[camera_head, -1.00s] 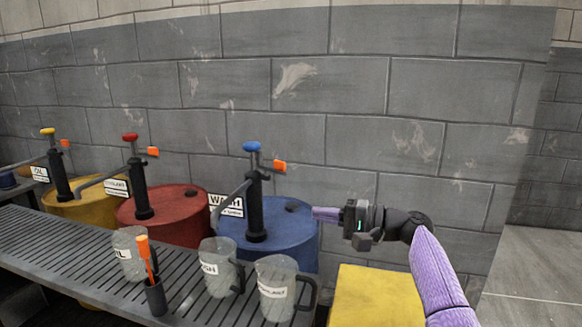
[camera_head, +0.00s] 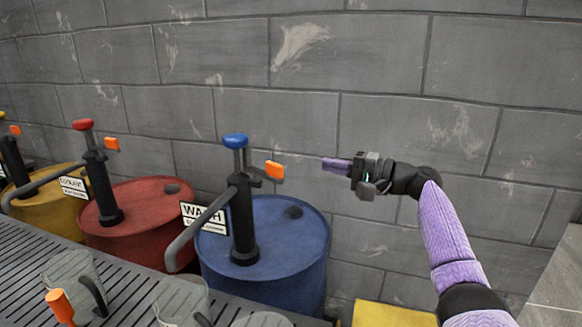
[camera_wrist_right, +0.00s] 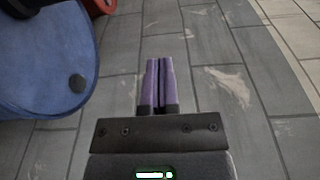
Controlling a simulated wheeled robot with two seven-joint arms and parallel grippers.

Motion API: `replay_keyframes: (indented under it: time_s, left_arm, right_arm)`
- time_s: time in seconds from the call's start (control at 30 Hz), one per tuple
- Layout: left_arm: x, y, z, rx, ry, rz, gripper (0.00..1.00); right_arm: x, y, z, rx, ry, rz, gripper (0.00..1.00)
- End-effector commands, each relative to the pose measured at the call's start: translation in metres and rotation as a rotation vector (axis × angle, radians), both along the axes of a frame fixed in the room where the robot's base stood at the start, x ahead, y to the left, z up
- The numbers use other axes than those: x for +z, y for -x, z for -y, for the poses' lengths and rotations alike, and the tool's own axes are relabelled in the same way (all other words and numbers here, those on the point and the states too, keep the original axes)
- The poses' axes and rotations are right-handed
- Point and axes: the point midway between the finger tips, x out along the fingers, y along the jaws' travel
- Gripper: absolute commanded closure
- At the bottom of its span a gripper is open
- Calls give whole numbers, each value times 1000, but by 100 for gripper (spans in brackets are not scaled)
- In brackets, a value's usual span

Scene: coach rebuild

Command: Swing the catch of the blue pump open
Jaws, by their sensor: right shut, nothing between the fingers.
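The blue pump (camera_head: 242,215) stands upright on the blue drum (camera_head: 290,245), with a blue knob (camera_head: 236,140) on top and a curved grey spout to the left. Its orange catch (camera_head: 275,170) sticks out to the right of the pump head. My right gripper (camera_head: 328,163) is right of the catch, apart from it, at about the same height in the picture. Its purple fingers are shut and empty; they also show in the right wrist view (camera_wrist_right: 158,80), with the blue drum top (camera_wrist_right: 45,65) at the left. My left gripper is not in view.
The red drum (camera_head: 135,235) with its pump and the yellow drum (camera_head: 48,212) stand to the left. Clear jugs (camera_head: 75,285) are on the slatted bench (camera_head: 30,290) in front. A grey block wall (camera_head: 400,60) is behind. A yellow surface (camera_head: 385,315) is low at the right.

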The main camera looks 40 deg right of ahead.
Motion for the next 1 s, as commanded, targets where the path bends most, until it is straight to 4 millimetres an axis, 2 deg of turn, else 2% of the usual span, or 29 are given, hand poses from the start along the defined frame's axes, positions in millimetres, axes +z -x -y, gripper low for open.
replay_keyframes:
  time_s: [0.1, 0.33, 0.63, 1.0]
  left_arm:
    - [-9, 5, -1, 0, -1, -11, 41]
    - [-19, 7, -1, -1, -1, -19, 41]
    - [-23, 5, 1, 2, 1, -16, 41]
    - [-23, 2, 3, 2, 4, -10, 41]
  right_arm:
    - [-3, -23, -7, 1, 2, 1, 100]
    - [-1, -62, -20, 0, 0, 2, 100]
    - [-2, -59, -55, 1, 3, -3, 100]
    - [0, -58, -60, -1, 0, -1, 100]
